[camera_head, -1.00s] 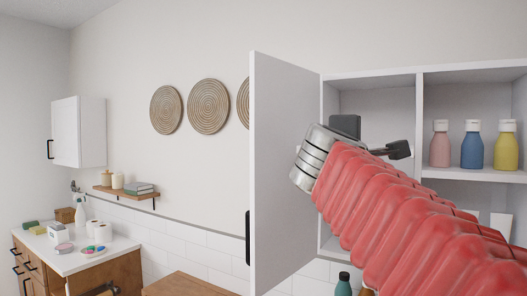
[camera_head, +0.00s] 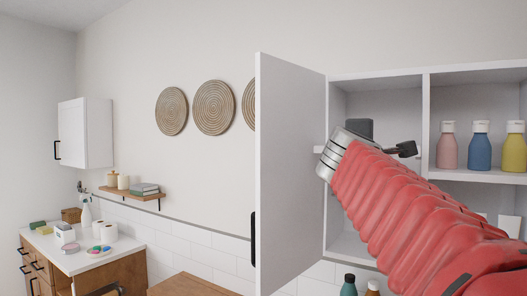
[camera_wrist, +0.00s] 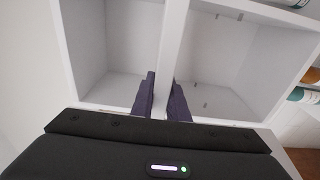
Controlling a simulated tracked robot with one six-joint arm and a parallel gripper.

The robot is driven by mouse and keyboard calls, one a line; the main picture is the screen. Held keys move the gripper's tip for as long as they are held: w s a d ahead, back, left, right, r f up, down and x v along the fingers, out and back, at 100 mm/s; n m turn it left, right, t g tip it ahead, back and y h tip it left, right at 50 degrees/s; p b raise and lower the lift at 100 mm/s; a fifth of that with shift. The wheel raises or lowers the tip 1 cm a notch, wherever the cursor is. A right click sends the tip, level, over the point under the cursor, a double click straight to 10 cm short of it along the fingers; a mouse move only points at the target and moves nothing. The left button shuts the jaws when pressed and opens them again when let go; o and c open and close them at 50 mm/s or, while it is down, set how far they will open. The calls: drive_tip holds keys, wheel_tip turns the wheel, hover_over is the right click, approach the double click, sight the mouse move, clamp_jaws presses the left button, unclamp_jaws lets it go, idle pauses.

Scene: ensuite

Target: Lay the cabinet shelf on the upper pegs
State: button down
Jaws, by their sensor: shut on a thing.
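The white cabinet shelf (camera_wrist: 172,45) shows edge-on in the wrist view, with my gripper's (camera_wrist: 163,85) dark fingers shut on its near edge. It reaches into the cabinet's (camera_head: 425,110) left compartment, with open space on both sides of it. Small grey pegs (camera_wrist: 218,16) show on the compartment walls to the right of the shelf in the wrist view. I cannot tell whether the shelf touches any peg. In the head view my red-sleeved arm hides the shelf, except perhaps a small white end at the arm's left. The fingers are hard to make out there.
The cabinet's open door (camera_head: 290,165) stands to the left of my arm. Pink (camera_head: 447,146), blue (camera_head: 480,146) and yellow (camera_head: 513,148) bottles stand in the right compartment. A teal bottle (camera_head: 349,285) is below the cabinet. A counter (camera_head: 85,248) is far left.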

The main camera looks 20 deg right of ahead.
drive_tip(key=x, duration=1.3)
drive_tip(key=shift+s+d, duration=0.2)
drive_tip(key=shift+d, duration=0.35)
idle(0.3)
drive_tip(key=shift+r, duration=0.1)
drive_tip(key=shift+f, duration=0.6)
idle(1.7)
drive_tip(key=c, duration=1.6)
unclamp_jaws()
drive_tip(key=shift+f, duration=0.1)
drive_tip(key=shift+c, duration=0.2)
drive_tip(key=shift+f, duration=0.1)
drive_tip(key=v, duration=1.3)
drive_tip(key=shift+s+a, duration=0.25)
drive_tip(key=shift+a, duration=0.05)
